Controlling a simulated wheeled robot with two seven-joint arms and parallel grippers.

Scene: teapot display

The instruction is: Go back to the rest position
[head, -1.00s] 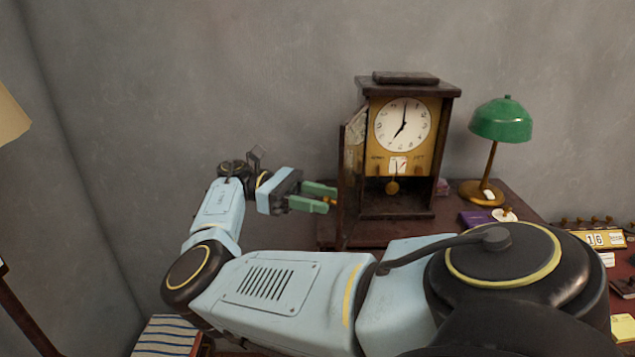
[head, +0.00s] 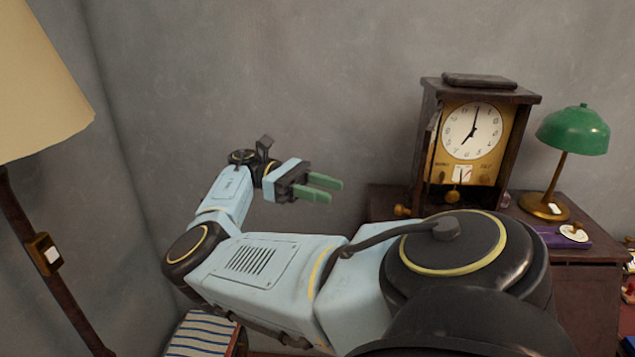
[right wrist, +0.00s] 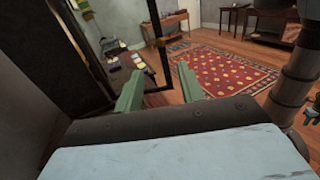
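My right gripper (head: 336,190) is at mid-picture in the head view, in front of the grey wall and left of the clock. Its two green fingers are apart with nothing between them; they also show apart in the right wrist view (right wrist: 159,72). The wooden clock (head: 473,130) has a white dial and a brass pendulum. Its door (head: 428,165) stands open on the left side, seen nearly edge-on, with a clear gap to my fingers. My left gripper does not show in the head view.
A green lamp (head: 573,130) stands right of the clock on the dark cabinet (head: 590,255). A floor lamp with a cream shade (head: 35,85) is at left. A striped cushioned seat (head: 203,335) is below my arm. A red rug (right wrist: 225,75) lies on open floor.

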